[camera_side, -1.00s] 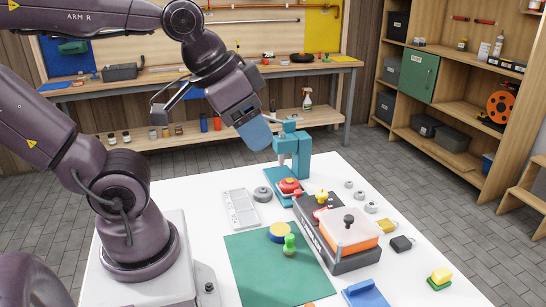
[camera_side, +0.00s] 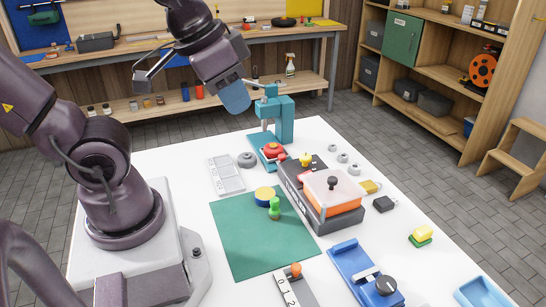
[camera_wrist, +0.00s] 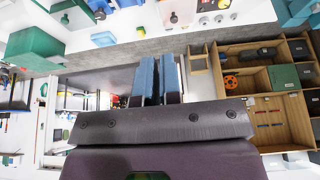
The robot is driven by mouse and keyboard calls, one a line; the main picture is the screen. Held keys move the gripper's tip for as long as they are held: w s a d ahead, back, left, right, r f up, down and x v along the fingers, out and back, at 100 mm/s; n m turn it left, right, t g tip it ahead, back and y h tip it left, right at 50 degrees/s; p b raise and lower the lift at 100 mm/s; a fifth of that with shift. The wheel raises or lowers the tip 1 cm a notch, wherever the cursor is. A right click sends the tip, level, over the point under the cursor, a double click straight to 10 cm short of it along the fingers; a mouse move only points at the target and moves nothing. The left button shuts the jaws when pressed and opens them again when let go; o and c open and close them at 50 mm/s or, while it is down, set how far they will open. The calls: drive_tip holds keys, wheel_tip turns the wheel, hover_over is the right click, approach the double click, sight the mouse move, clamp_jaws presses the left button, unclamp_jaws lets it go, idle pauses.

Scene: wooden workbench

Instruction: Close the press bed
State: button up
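The teal press (camera_side: 287,118) stands at the back of the white table. Its low teal bed (camera_side: 259,148) juts toward the front left, with a round red piece (camera_side: 273,150) on it. My gripper (camera_side: 236,97), with blue fingers, is in the air to the left of the press head and apart from it. In the wrist view, the two blue fingers (camera_wrist: 159,80) lie side by side almost touching, with nothing seen between them. The gripper looks shut and empty.
A dark box with a clear lid over orange (camera_side: 333,195) stands right of the press bed. A grey tray (camera_side: 226,175) and a grey disc (camera_side: 246,160) lie to its left. A green mat (camera_side: 240,235) and a blue fixture (camera_side: 352,262) are nearer the front.

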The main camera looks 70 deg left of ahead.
drive_tip(key=w+a+f+g, duration=0.1)
drive_tip(key=f, duration=0.2)
drive_tip(key=w+a+f+n+g, duration=0.1)
drive_tip(key=f, duration=0.3)
drive_tip(key=w+a+f+g, duration=0.1)
drive_tip(key=f, duration=0.2)
drive_tip(key=shift+w+a+f+n+g, duration=0.15)
drive_tip(key=shift+w+n+g, duration=0.15)
drive_tip(key=shift+w, duration=0.1)
clamp_jaws()
drive_tip(key=w+a+f+y, duration=0.3)
drive_tip(key=a+f+y, duration=0.1)
drive_tip(key=a+f, duration=1)
drive_tip(key=w+a+f+t+y, duration=0.1)
drive_tip(key=w+a+f, duration=0.2)
drive_tip(key=w, duration=0.1)
drive_tip(key=w+a+f+t, duration=0.2)
drive_tip(key=w+a+f, duration=0.1)
drive_tip(key=a+f, duration=0.1)
drive_tip(key=shift+w+f+y, duration=0.2)
drive_tip(key=shift+w+y, duration=0.15)
drive_tip(key=shift+y, duration=0.05)
